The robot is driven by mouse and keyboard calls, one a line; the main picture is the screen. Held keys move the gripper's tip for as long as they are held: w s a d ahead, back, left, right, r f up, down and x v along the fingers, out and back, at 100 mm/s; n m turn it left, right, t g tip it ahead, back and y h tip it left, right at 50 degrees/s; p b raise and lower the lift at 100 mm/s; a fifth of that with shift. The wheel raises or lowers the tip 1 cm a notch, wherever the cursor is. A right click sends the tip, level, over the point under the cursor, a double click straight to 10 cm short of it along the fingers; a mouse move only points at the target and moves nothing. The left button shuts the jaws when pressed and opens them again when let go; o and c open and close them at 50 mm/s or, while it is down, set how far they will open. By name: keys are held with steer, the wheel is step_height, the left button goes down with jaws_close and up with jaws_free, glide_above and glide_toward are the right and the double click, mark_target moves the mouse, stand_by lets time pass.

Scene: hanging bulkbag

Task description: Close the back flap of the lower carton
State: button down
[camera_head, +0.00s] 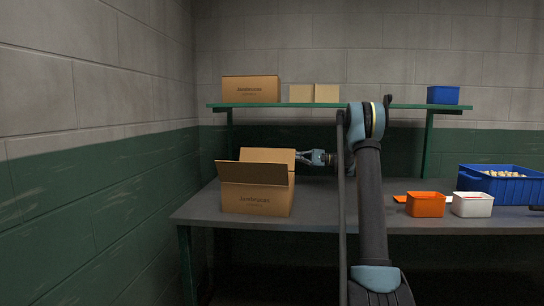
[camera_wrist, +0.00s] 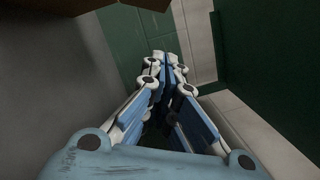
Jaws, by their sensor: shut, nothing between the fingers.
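The lower carton (camera_head: 256,199) is a brown printed box at the left end of the table. Its front flap (camera_head: 250,173) stands up, tilted. Its back flap (camera_head: 267,155) also stands up, showing above the front flap. My gripper (camera_head: 299,156) is at the right edge of the back flap, pointing left. I cannot tell whether they touch. In the wrist view the gripper (camera_wrist: 168,58) has its fingers together with nothing between them. A brown surface, apparently part of the carton (camera_wrist: 140,4), shows at the top edge. The inside of the carton is hidden.
A green shelf (camera_head: 300,105) above the table (camera_head: 330,205) holds another printed carton (camera_head: 250,89), two small boxes and a blue bin (camera_head: 443,95). An orange box (camera_head: 425,204), a white box (camera_head: 472,204) and a filled blue crate (camera_head: 500,184) stand at right. A wall borders the left.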

mark_target(272, 151)
steer(key=shift+s+a+r, duration=0.5)
steer(key=shift+s+a, duration=0.25)
steer(key=shift+a, duration=0.95)
steer(key=shift+s+a+r, duration=0.55)
steer(key=shift+s+a, duration=0.2)
steer(key=shift+a, duration=0.95)
steer(key=shift+s+a+r, duration=0.5)
steer(key=shift+s+a, duration=0.25)
steer(key=shift+a, duration=0.95)
steer(key=shift+s+a, duration=0.1)
steer(key=shift+a, duration=0.05)
